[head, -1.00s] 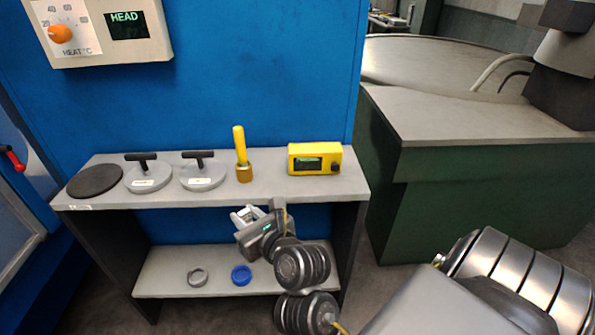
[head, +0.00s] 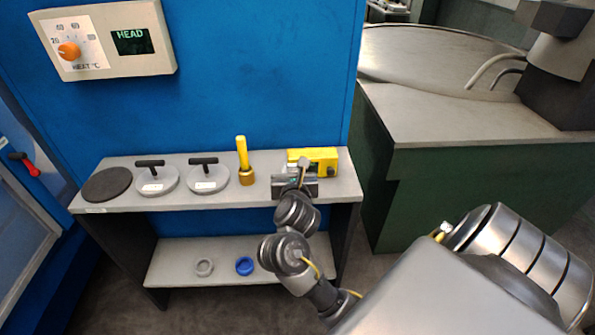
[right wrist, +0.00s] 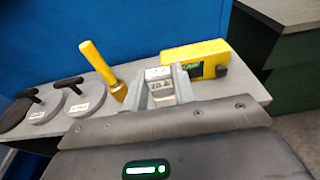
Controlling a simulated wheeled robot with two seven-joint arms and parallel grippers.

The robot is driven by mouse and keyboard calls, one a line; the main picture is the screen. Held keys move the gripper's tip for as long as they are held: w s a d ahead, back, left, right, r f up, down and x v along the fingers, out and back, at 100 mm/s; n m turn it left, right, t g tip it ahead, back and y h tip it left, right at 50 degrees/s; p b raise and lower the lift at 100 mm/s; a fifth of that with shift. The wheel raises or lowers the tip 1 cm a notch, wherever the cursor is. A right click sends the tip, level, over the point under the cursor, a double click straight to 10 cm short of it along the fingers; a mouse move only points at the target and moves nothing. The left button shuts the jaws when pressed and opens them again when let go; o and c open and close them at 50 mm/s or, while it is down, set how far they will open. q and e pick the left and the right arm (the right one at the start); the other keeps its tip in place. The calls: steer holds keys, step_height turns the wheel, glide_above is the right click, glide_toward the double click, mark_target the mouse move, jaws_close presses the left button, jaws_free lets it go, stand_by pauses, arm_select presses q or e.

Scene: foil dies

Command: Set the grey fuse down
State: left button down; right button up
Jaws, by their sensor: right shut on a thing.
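The grey fuse (right wrist: 159,74), a small block marked with what reads like "20 A", is between the fingers of my right gripper (right wrist: 162,86) in the right wrist view. The gripper is shut on it. In the head view my right gripper (head: 297,178) is at the right part of the grey bench top (head: 232,196), just in front of the yellow meter (head: 322,157). The fuse is small and hard to make out there. I cannot tell whether the fuse touches the bench top. My left gripper is not in view.
Left of the gripper stand a yellow-handled tool (head: 243,160), two grey discs with black handles (head: 209,180) and a dark round pad (head: 107,184). A grey ring (head: 204,267) and a blue ring (head: 244,266) lie on the lower shelf. A blue wall rises behind.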

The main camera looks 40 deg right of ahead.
mark_target(293, 165)
steer(key=w+d+f+b, duration=0.4)
steer(key=w+f+b, duration=0.1)
steer(key=w+d+f+b, duration=0.2)
steer(key=shift+w+f, duration=0.2)
steer(key=shift+f, duration=0.05)
steer(key=f, duration=0.1)
steer(key=f+b, duration=0.2)
steer(key=shift+w+d+f, duration=0.25)
steer(key=shift+w+d, duration=0.05)
steer(key=shift+f, duration=0.25)
steer(key=shift+a, duration=0.1)
